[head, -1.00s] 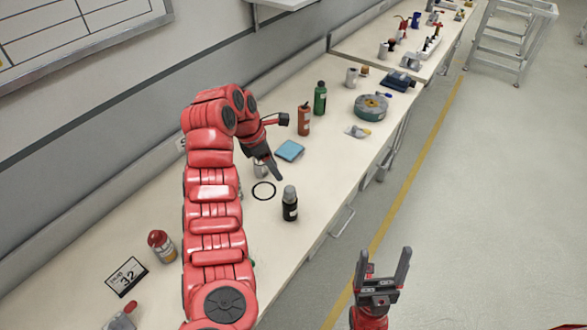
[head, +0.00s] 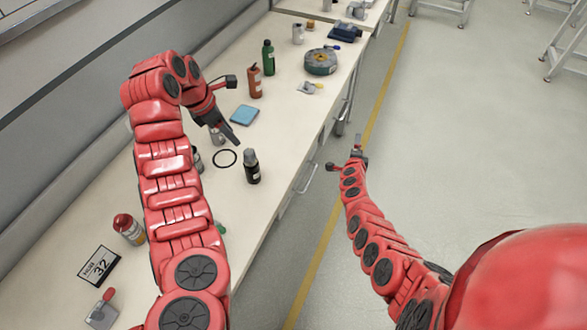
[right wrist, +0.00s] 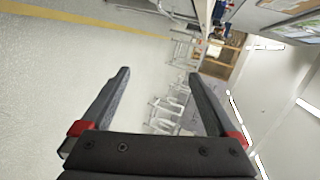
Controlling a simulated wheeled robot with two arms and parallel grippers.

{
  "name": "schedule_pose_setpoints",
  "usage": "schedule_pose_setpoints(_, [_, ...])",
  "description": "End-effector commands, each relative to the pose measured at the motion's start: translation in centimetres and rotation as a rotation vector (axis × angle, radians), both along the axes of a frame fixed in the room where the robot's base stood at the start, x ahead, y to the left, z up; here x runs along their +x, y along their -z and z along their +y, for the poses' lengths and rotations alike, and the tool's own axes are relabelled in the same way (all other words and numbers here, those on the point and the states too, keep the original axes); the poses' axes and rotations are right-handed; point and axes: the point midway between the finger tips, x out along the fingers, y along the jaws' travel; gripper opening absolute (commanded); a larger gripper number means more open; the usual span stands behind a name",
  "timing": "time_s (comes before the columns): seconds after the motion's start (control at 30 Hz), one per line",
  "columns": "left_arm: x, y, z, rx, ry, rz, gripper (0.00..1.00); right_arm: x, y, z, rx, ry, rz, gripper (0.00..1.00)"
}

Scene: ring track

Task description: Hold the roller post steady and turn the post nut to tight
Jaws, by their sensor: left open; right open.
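My left gripper (head: 224,130) hangs over the bench, fingers pointing down and to the right. Its jaws are open, right by a small silver-grey cylinder (head: 216,137) that they partly hide. This may be the roller post, but I cannot tell whether they touch it. No post nut can be made out. A thin black ring (head: 224,158) lies flat just in front, beside an upright black bottle with a grey cap (head: 251,168). My right gripper (head: 357,147) is out over the floor, beyond the bench's front edge. The right wrist view shows its jaws (right wrist: 160,75) open and empty.
A blue pad (head: 244,115), an orange-brown bottle (head: 254,82), a green bottle (head: 268,57) and a grey-green reel (head: 321,61) stand farther along the bench (head: 290,105). The aisle is clear.

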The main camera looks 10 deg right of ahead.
Motion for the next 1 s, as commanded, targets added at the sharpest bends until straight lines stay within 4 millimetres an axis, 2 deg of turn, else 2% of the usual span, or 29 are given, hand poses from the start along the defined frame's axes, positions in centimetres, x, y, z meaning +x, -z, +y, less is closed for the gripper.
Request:
schedule_pose_setpoints(0.03, [0.0, 0.0, 0.0, 0.000, 0.000, 0.000, 0.50, 1.2, 0.0, 0.6, 0.117, -0.043, 0.014, 0.94])
schedule_pose_setpoints(0.1, [0.0, 0.0, 0.0, 0.000, 0.000, 0.000, 0.50, 2.1, 0.1, 2.5, 0.291, -0.113, 0.042, 0.94])
schedule_pose_setpoints(0.23, [0.0, 0.0, 0.0, 0.000, 0.000, 0.000, 0.50, 1.8, -1.1, 6.4, 0.598, -0.245, 0.113, 0.94])
schedule_pose_setpoints(0.33, [0.0, 0.0, 0.0, 0.000, 0.000, 0.000, 0.50, -0.4, -3.1, 10.9, 0.846, -0.354, 0.189, 0.94])
schedule_pose_setpoints(0.4, [0.0, 0.0, 0.0, 0.000, 0.000, 0.000, 0.50, -2.6, -4.8, 14.6, 1.006, -0.427, 0.249, 0.94])
schedule_pose_setpoints(0.5, [0.0, 0.0, 0.0, 0.000, 0.000, 0.000, 0.50, -5.6, -7.0, 19.0, 1.181, -0.503, 0.325, 0.94])
schedule_pose_setpoints(0.6, [0.0, 0.0, 0.0, 0.000, 0.000, 0.000, 0.50, -8.2, -8.6, 22.0, 1.307, -0.552, 0.390, 0.94])
schedule_pose_setpoints(0.7, [0.0, 0.0, 0.0, 0.000, 0.000, 0.000, 0.50, -10.2, -9.8, 24.1, 1.395, -0.579, 0.437, 0.94])
schedule_pose_setpoints(0.8, [0.0, 0.0, 0.0, 0.000, 0.000, 0.000, 0.50, -11.4, -10.3, 25.2, 1.443, -0.592, 0.464, 0.94])
schedule_pose_setpoints(1.0, [0.0, 0.0, 0.0, 0.000, 0.000, 0.000, 0.50, -11.0, -10.1, 27.1, 1.463, -0.602, 0.474, 0.94])
